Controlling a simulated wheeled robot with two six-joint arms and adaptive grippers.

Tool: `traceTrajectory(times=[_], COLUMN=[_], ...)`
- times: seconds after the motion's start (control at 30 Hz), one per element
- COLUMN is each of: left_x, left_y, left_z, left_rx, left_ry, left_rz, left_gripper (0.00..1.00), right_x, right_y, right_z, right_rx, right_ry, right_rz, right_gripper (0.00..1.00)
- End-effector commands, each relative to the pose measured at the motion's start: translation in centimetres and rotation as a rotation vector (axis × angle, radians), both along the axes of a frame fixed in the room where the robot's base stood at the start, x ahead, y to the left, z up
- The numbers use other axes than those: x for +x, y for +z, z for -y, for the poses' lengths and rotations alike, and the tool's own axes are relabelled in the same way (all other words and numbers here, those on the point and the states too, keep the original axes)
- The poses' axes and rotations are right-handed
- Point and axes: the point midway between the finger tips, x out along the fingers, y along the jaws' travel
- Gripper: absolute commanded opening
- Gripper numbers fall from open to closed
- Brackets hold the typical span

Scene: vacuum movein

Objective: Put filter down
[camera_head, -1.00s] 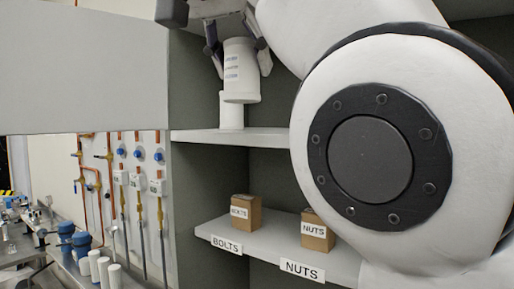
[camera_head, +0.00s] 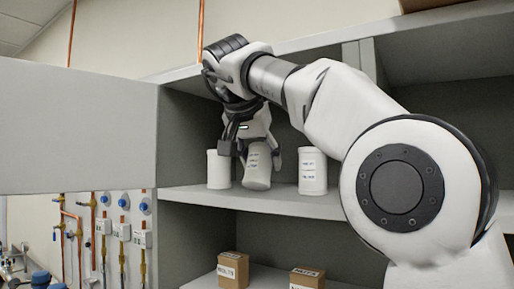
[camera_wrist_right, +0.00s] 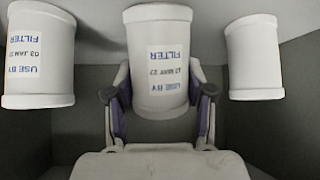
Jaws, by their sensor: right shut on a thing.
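My right gripper (camera_head: 252,150) is shut on a white cylindrical filter (camera_head: 258,167), with a finger on each side. The held filter is slightly tilted and sits low over the upper shelf (camera_head: 250,202); I cannot tell whether its base touches the shelf. In the right wrist view the held filter (camera_wrist_right: 160,65) shows a FILTER label with a use-by date, upside down, between the fingers (camera_wrist_right: 160,108). A second white filter (camera_head: 218,169) stands at its left and a third (camera_head: 312,171) at its right, both apart from it. My left gripper is not in view.
A lower shelf holds two cardboard boxes, one at left (camera_head: 233,269) and one at right (camera_head: 307,279). A grey cabinet panel (camera_head: 75,140) is at the left, with copper pipes and valves below it. My right arm covers the shelf's right side.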

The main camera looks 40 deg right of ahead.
Motion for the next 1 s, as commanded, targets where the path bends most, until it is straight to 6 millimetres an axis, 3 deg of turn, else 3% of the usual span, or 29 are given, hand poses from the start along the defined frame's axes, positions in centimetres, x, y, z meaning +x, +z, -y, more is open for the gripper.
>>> traceTrajectory(times=[0.07, 0.27, 0.3, 0.33, 0.77, 0.97, 1.0], left_x=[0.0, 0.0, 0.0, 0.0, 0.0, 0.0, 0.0], left_y=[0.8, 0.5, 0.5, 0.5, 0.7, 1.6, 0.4], left_z=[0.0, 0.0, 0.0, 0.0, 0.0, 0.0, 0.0], left_rx=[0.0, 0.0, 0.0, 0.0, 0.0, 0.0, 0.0], left_ry=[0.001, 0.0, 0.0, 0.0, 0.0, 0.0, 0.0], left_rz=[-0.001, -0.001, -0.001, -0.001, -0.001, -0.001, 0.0], left_gripper=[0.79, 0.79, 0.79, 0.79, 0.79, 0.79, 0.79], right_x=[0.5, 0.4, 0.4, 0.4, 0.1, -1.3, -1.9], right_y=[0.1, -0.4, -0.5, -0.5, 0.4, 3.8, 3.0], right_z=[1.0, 0.7, 0.7, 0.7, 0.2, -2.5, -3.7], right_rx=[0.002, 0.002, 0.002, 0.002, -0.001, -0.003, -0.004], right_ry=[0.0, 0.0, 0.0, 0.0, 0.0, 0.001, 0.001], right_rz=[-0.003, -0.003, -0.003, -0.003, 0.0, 0.004, 0.001], right_gripper=[0.0, 0.0, 0.67, 0.78, 0.79, 0.79, 0.79])
